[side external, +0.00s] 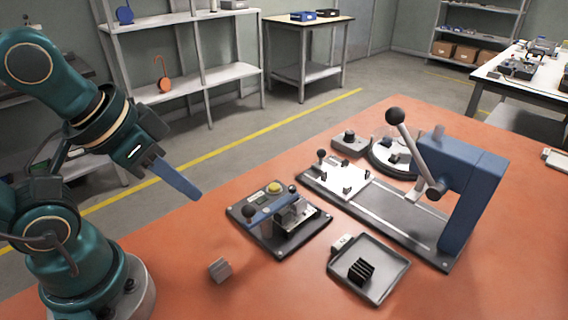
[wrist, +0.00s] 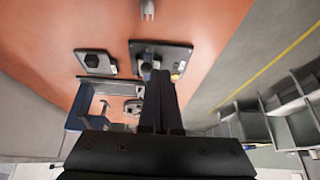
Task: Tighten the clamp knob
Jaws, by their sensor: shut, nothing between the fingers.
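A dark fixture plate (side external: 262,242) lies on the orange table with a blue bar, a yellow button and a metal block on it. One black ball knob (side external: 249,212) stands at its left and a smaller black knob (side external: 292,188) at its back right. I cannot tell which is the clamp knob. The plate also shows in the wrist view (wrist: 178,48), partly hidden behind my fingers. My gripper (side external: 194,195) is shut and empty, its blue fingers together, in the air to the left of the plate and apart from it.
A blue lever press (side external: 474,190) stands behind and right of the fixture. A grey tray (side external: 391,280) with a black finned part (side external: 361,271) lies at the front right. A small grey block (side external: 220,269) sits alone in front. The table's left part is clear.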

